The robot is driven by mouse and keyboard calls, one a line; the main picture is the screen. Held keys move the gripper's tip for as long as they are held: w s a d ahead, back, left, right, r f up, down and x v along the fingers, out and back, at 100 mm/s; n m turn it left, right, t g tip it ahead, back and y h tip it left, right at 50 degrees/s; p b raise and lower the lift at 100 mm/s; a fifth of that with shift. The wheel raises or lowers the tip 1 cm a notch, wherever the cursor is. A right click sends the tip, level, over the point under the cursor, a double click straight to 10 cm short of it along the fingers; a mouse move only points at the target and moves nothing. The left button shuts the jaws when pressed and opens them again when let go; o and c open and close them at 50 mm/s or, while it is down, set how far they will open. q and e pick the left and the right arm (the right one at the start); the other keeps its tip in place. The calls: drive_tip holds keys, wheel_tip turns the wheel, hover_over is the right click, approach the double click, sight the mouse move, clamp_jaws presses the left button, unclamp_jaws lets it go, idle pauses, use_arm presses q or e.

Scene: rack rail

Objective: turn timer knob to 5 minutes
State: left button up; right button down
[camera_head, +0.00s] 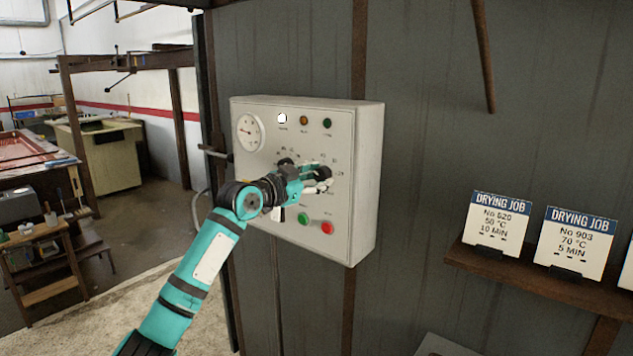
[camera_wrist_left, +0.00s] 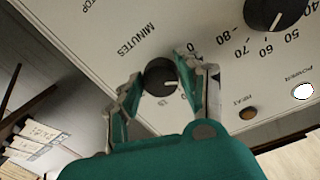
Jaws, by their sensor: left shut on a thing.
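The timer knob (camera_wrist_left: 160,76) is a round black knob with a white pointer line, on the white control box (camera_head: 362,205) beside the word MINUTES. My left gripper (camera_wrist_left: 161,72) has its two fingers around the knob and is shut on it. In the wrist view the pointer line lies toward the right finger; the scale around it is partly covered, so I cannot read the setting. In the head view my left gripper (camera_head: 318,181) is at the box front and hides most of the knob. My right gripper is not in view.
The temperature knob (camera_wrist_left: 276,13) is beside the timer knob. A white lamp (camera_head: 282,118) is lit; a gauge (camera_head: 249,132), green button (camera_head: 303,218) and red button (camera_head: 327,228) share the box. A shelf (camera_head: 530,286) holds cards reading 10 MIN (camera_head: 497,224) and 5 MIN (camera_head: 574,242).

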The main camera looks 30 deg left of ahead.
use_arm(q)
drive_tip(key=shift+m, duration=0.3)
drive_tip(key=o, duration=1.2)
drive_tip(key=shift+c, duration=0.2)
drive_tip(key=s+a, duration=0.1)
drive_tip(key=s, duration=1.1)
drive_tip(key=shift+a+r, duration=0.3)
drive_tip(key=shift+r, duration=0.1)
drive_tip(key=shift+w, duration=0.1)
